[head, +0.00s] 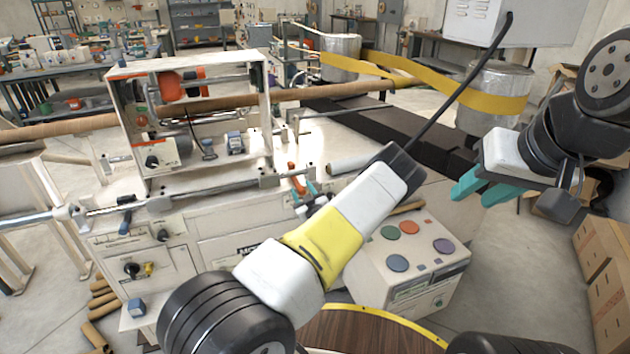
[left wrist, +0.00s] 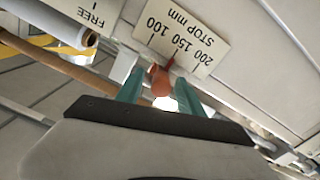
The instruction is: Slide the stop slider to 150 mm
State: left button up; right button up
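The orange stop slider (left wrist: 161,80) sits on its rail in front of a pale scale plate (left wrist: 184,38) marked 100, 150, 200 and STOP mm, upside down in the left wrist view. Its tip looks close to the 150 mark; I cannot tell whether it is exactly on it. My left gripper (left wrist: 158,90) is open, with one teal finger on each side of the slider and a visible gap on the left. In the head view, the orange slider (head: 293,170) shows just beyond my left gripper (head: 309,197). My right gripper (head: 482,188) is open and empty, well right of the machine.
A FREE label (left wrist: 92,14) lies left of the scale, near a pale roller (left wrist: 60,25). The winder's frame (head: 262,110) stands left of the slider. A button box (head: 408,262) with coloured discs stands at front right. Rolls with yellow belts (head: 492,98) stand behind.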

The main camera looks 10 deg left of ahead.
pick_arm(q)
jog(key=v, duration=0.7)
jog(key=shift+s+d, duration=0.2)
jog(key=shift+s, duration=0.1)
